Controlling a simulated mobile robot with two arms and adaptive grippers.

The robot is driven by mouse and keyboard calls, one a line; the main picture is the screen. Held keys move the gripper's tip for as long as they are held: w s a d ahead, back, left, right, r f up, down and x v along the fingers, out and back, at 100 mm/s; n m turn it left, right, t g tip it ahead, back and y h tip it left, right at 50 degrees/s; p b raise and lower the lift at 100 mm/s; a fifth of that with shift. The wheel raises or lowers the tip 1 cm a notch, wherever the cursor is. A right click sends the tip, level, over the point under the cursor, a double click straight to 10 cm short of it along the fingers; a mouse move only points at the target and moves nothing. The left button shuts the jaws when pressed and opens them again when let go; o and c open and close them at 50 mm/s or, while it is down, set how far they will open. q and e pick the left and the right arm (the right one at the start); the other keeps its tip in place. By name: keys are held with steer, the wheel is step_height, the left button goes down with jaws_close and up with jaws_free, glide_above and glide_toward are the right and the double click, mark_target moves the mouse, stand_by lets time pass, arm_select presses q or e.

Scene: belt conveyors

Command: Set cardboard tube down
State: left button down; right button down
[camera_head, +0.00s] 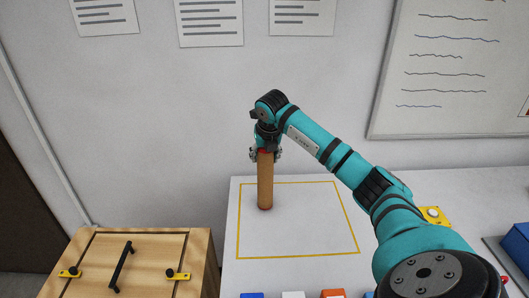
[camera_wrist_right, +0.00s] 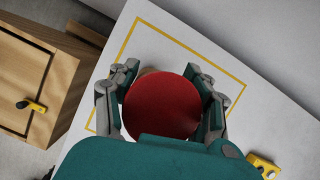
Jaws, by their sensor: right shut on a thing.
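The cardboard tube (camera_head: 265,182) is brown and upright, at the left part of a yellow outlined square (camera_head: 347,215) on the white table. Its red top end (camera_wrist_right: 161,105) fills the middle of the right wrist view. My right gripper (camera_head: 265,154) is shut on the tube's upper end, and its fingers (camera_wrist_right: 165,100) stand on both sides of the red end. The tube's lower end appears inside the outline; I cannot tell for sure whether it touches the table. My left gripper is not in view.
A wooden cabinet (camera_head: 190,245) with a black handle stands left of the table. Several coloured blocks, one orange (camera_head: 333,294), lie at the table's front edge. A yellow part (camera_head: 433,215) and a blue bin (camera_head: 516,246) are at the right. The outlined square is otherwise clear.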

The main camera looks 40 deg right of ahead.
steer(key=shift+f, duration=0.2)
steer(key=c, duration=0.6)
jaws_free()
steer(key=shift+f, duration=0.1)
steer(key=shift+r, duration=0.2)
steer(key=b+v, duration=0.2)
steer(key=v, duration=0.9)
steer(key=shift+s+r, duration=0.25)
steer(key=shift+r, duration=0.1)
